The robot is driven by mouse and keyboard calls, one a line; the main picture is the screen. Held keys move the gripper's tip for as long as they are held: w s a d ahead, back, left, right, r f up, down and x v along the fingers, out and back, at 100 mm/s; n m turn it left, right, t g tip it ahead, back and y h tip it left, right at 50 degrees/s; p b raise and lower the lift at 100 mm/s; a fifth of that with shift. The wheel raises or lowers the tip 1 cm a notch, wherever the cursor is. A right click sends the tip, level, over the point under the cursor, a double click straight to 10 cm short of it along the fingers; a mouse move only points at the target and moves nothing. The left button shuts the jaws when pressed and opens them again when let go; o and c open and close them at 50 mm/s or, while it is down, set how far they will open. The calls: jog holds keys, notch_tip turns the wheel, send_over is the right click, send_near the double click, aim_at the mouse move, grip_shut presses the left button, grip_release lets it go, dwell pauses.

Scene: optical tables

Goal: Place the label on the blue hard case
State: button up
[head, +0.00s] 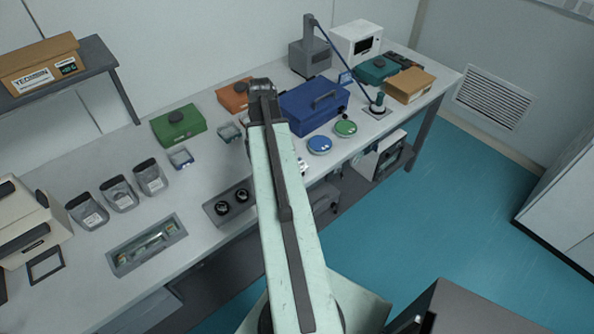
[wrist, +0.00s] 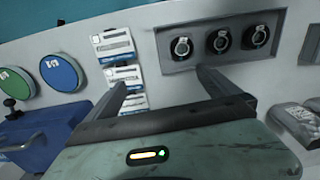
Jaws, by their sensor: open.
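The blue hard case (head: 312,106) with a dark handle sits shut on the bench in the head view, just right of my arm. Part of it also shows at the left edge of the wrist view (wrist: 42,140). The head view hides my gripper behind my arm.
A blue disc (head: 319,145) and a green disc (head: 346,128) lie in front of the case. A grey panel with round knobs (wrist: 222,40) stands beside the labels. Pouches (head: 119,194), a green case (head: 178,125) and an orange case (head: 234,96) are further left.

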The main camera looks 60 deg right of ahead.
jog(key=s+d, duration=0.8)
jog(key=shift+m, duration=0.3)
jog(key=f+b, duration=0.5)
jog(key=a+f+b, duration=0.1)
jog(key=f+b, duration=0.2)
jog(key=shift+w+f, duration=0.2)
jog(key=shift+f, duration=0.05)
jog(key=shift+f+b, duration=0.25)
jog(key=shift+b, duration=0.05)
jog(key=c, duration=1.5)
notch_tip(320, 180, up, 11)
jog(key=p, duration=1.1)
notch_tip(320, 180, down, 4)
jog(key=b, duration=0.4)
jog(key=shift+f, duration=0.15)
jog(key=shift+r, duration=0.25)
